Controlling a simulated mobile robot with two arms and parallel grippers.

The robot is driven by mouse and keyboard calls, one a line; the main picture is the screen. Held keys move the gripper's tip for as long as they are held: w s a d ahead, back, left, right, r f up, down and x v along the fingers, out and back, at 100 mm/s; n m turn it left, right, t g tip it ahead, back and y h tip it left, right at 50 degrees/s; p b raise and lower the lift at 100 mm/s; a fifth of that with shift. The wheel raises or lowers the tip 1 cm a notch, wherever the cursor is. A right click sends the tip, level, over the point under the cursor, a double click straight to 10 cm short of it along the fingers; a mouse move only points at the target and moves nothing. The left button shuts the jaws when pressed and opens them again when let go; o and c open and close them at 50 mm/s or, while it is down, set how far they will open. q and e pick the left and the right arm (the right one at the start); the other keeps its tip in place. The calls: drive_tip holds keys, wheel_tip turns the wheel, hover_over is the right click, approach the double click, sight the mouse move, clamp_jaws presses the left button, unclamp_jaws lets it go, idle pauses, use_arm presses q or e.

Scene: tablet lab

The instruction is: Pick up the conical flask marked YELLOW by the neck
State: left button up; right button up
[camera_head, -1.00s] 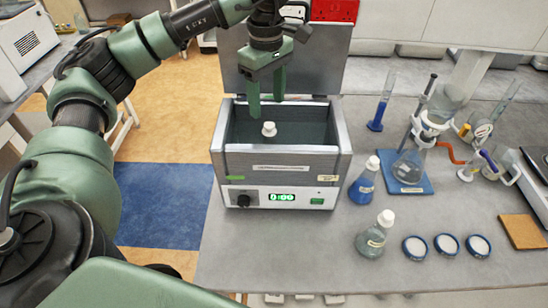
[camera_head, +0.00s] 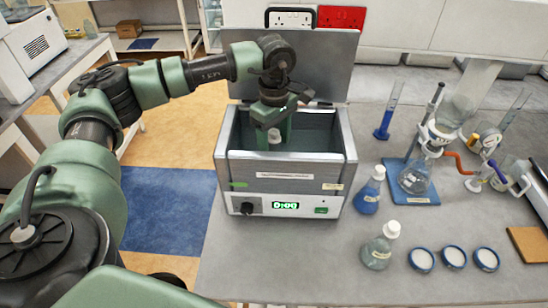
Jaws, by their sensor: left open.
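My left gripper (camera_head: 275,138) is lowered into the open grey bath (camera_head: 285,165), its jaws open. A white stopper (camera_head: 274,136) shows between or just in front of the fingers; I cannot tell whether they touch it. The body of whatever is under the stopper is hidden by the bath's front wall. Two other stoppered conical flasks stand on the bench right of the bath: one with blue liquid (camera_head: 367,197) and a pale clear one (camera_head: 377,253). Their labels are too small to read, and I see no readable YELLOW mark. My right gripper is out of view.
The bath's raised lid (camera_head: 330,65) stands behind my gripper. Right of the bath are a measuring cylinder (camera_head: 388,110), glassware on a blue mat (camera_head: 422,192), several round dishes (camera_head: 454,257) and a brown block (camera_head: 528,244). The bench in front of the bath is clear.

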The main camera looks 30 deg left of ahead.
use_arm(q)
drive_tip(key=shift+f, duration=0.3)
clamp_jaws()
drive_tip(key=shift+r, duration=0.1)
idle(1.1)
